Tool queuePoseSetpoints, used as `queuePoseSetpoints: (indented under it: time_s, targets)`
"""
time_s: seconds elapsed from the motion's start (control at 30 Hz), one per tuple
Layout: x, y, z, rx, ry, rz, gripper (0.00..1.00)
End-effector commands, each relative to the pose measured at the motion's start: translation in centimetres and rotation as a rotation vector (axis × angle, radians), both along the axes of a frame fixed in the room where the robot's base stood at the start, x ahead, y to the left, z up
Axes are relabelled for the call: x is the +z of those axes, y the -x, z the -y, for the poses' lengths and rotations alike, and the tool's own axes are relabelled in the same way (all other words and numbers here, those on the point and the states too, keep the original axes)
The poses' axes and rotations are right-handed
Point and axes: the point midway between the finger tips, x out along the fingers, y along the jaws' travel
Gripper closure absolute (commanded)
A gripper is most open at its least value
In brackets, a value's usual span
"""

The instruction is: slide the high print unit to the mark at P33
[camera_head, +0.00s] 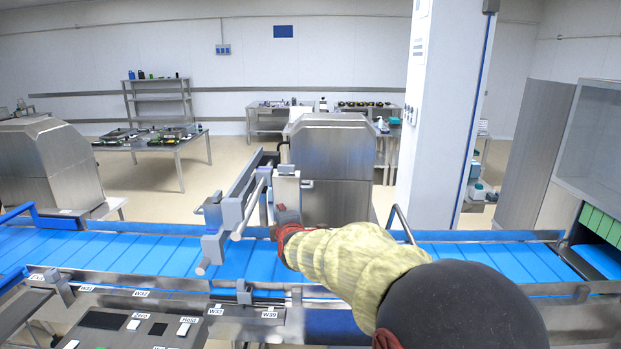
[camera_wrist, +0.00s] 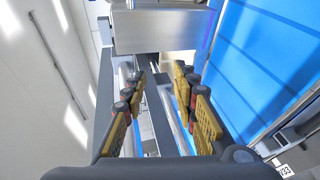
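A pale grey box-shaped unit (camera_head: 286,190), which looks like the high print unit, sits on a rail frame (camera_head: 236,214) that crosses above the blue conveyor. It has a small handle on its right side. In the wrist view a metal block (camera_wrist: 160,30), probably the same unit, lies just beyond my fingertips. My gripper (camera_head: 288,216) is at the near side of this unit, partly hidden by my sleeved arm. In the wrist view my gripper (camera_wrist: 165,95) has its yellow-padded fingers apart, with only rails showing between them. I cannot make out a P33 mark; a front-edge label reads W33 (camera_head: 215,311).
The blue conveyor (camera_head: 130,250) runs left to right below the frame. A second grey block (camera_head: 213,214) is on the frame's left side. A steel cabinet (camera_head: 333,165) stands behind, and a white pillar (camera_head: 440,120) to the right. A control panel (camera_head: 130,328) is at front left.

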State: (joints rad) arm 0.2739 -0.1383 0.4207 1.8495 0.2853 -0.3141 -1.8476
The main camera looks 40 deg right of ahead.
Motion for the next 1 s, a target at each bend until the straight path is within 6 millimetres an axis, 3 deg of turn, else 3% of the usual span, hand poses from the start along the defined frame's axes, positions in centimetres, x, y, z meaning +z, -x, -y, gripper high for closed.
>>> queuePoseSetpoints:
  time_s: [0.03,0.1,0.3,0.57,1.0]
  targets:
    - [0.4,-1.3,2.6,-0.023,0.101,-0.001,0.71]
    - [0.7,-2.6,5.6,-0.052,0.25,-0.003,0.71]
    - [1.2,-3.9,11.6,-0.141,0.55,-0.037,0.71]
    - [1.1,-4.9,13.8,-0.17,0.642,-0.057,0.71]
    - [1.1,-9.8,17.1,-0.169,0.637,-0.056,0.71]
